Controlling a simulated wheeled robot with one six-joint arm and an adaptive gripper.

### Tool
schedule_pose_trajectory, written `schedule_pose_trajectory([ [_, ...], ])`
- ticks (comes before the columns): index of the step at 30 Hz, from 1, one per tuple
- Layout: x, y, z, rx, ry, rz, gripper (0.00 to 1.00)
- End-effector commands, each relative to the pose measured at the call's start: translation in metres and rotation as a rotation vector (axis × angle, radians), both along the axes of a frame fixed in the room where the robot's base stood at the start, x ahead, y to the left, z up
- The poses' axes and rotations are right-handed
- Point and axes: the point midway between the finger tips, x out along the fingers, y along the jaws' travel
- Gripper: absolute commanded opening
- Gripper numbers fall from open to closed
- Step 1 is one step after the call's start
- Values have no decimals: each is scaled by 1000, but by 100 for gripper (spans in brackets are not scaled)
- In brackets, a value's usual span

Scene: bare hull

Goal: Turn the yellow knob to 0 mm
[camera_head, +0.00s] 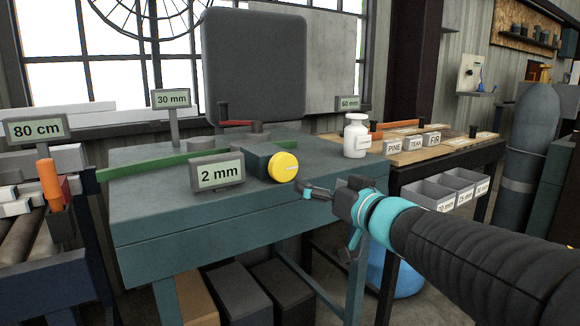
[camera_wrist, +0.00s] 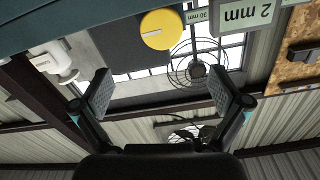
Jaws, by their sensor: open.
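The yellow knob (camera_head: 283,167) is on the front of a dark block on the teal bench. A thin line marks its face. The display (camera_head: 217,175) beside it on the left reads 2 mm. In the wrist view, which is upside down, the yellow knob (camera_wrist: 161,29) is at the top middle and the 2 mm display (camera_wrist: 246,14) at the top right. My gripper (camera_head: 315,190) is open and empty, to the right of the knob and apart from it. In the wrist view my gripper's fingers (camera_wrist: 167,95) are spread below the knob.
A white bottle (camera_head: 356,138) stands on the bench right of the knob. A green bar (camera_head: 150,166) lies to the left. Displays read 30 mm (camera_head: 172,99), 60 mm (camera_head: 348,103) and 80 cm (camera_head: 37,129). Grey bins (camera_head: 440,196) hang at the right. The bench front (camera_head: 190,236) is clear.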

Motion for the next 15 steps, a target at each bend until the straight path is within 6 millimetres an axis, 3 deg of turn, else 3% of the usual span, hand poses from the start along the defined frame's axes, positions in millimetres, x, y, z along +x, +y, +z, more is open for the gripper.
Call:
schedule_pose_trajectory([
  [5,13,11,-1,2,1,11,99],
  [15,65,46,-2,2,1,9,99],
])
